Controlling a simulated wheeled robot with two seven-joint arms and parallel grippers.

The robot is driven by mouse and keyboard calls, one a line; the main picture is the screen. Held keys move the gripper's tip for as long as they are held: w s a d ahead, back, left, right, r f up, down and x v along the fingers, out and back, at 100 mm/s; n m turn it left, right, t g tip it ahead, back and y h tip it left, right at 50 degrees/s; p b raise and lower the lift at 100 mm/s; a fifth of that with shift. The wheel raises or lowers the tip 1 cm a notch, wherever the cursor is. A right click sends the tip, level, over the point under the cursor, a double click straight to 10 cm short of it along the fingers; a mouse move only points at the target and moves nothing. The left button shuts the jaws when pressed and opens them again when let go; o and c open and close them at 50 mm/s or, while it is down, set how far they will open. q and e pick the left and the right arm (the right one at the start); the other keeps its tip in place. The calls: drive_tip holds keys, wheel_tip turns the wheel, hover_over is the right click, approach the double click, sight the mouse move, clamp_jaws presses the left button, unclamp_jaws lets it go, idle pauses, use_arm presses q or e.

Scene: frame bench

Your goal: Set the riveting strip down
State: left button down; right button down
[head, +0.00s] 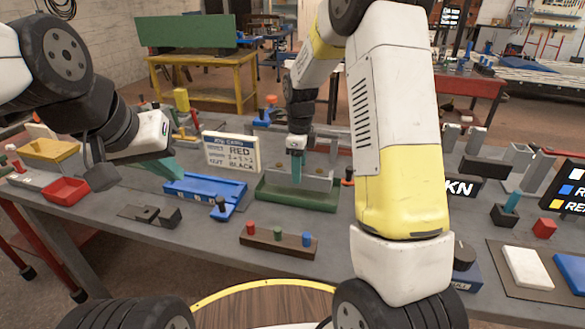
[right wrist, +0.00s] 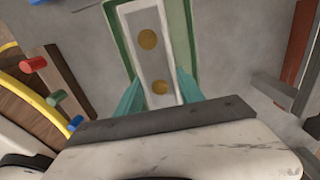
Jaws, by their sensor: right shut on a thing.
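The riveting strip (right wrist: 147,62) is a pale grey bar with two round gold spots in the right wrist view. My right gripper (right wrist: 158,95) is shut on its near end, one teal finger at each side. The strip lies within the outline of the green tray (right wrist: 188,12); I cannot tell whether it touches the tray floor.
The blue tray (head: 190,187) is left of the green tray. A brown peg block (head: 277,243) with red, green and blue pegs stands in front. A sign card (head: 230,153) stands behind. A red bin (head: 66,190) is at left; grey brackets (head: 487,172) are at right.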

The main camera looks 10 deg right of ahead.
drive_tip(key=shift+w+d, duration=0.15)
drive_tip(key=shift+w, duration=0.05)
drive_tip(key=shift+f, duration=1.7)
drive_tip(key=shift+f, duration=0.2)
drive_tip(key=c, duration=0.7)
unclamp_jaws()
